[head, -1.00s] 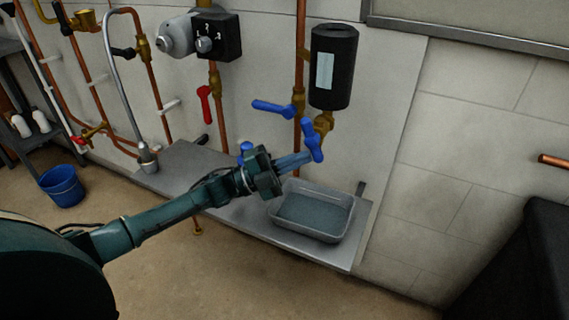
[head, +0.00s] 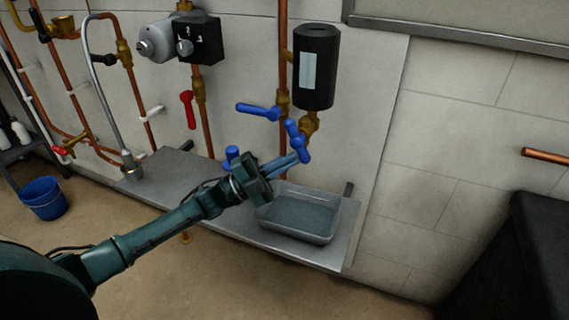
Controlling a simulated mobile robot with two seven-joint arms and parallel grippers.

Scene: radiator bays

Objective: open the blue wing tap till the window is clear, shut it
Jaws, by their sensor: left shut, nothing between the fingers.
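The blue wing tap (head: 293,132) is on a brass fitting below a black cylinder (head: 316,90) on the wall. The cylinder has a pale upright window (head: 308,72); I cannot tell whether it is clear. My left gripper (head: 296,158) is shut and empty, with its tips at the lower end of the wing tap. They look touching or very close, and I cannot tell which. A grey tray (head: 325,236) stands on the shelf below, with something bluish-grey in it. My right gripper is not in view.
A blue lever (head: 258,110) is on the pipe just left of the wing tap. A red lever (head: 189,108), a black control box (head: 203,38) and copper pipes are further left. A blue bucket (head: 44,199) stands on the floor. A dark block (head: 520,260) fills the lower right.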

